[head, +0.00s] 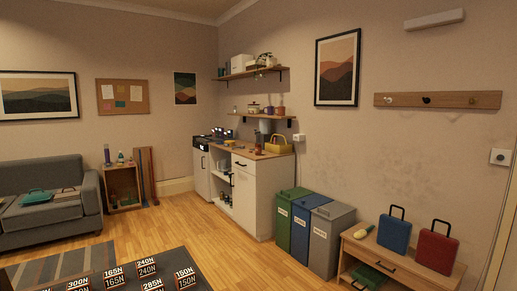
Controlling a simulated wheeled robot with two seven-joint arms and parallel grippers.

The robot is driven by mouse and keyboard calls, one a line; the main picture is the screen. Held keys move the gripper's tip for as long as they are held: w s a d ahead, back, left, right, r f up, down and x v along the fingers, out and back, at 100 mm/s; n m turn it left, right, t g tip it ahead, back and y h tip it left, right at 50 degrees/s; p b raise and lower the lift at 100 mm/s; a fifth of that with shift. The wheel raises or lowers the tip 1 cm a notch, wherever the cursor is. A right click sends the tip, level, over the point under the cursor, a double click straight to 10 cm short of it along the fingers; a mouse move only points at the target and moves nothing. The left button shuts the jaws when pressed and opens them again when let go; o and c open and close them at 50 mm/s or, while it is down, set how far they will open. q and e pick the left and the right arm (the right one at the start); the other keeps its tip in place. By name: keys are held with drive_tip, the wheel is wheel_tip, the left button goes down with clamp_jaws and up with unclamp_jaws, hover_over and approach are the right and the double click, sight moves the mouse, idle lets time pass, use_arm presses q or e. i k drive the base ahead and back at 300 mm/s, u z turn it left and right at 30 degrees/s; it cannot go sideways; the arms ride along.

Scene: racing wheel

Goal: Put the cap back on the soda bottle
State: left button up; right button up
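I cannot pick out the soda bottle or its cap for certain. A small dark upright bottle-like item (107,154) stands on the low wooden shelf at the left, with a greenish item (121,158) beside it. Small items, among them a reddish-brown one (258,149), stand on the kitchen counter (243,152), too small to tell apart. Neither of my grippers is in view.
Green, blue and grey bins (334,240) stand right of the white cabinet (252,205). A wooden bench (405,268) holds blue and red cases. A grey sofa (50,205) is at left. Labelled blocks (147,268) sit at the bottom. The wooden floor (185,230) between is clear.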

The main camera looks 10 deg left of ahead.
sight(257, 143)
drive_tip(key=z, duration=0.7)
drive_tip(key=i, duration=2.95)
drive_tip(key=u, duration=2.6)
drive_tip(key=i, duration=2.1)
drive_tip(key=z, duration=1.3)
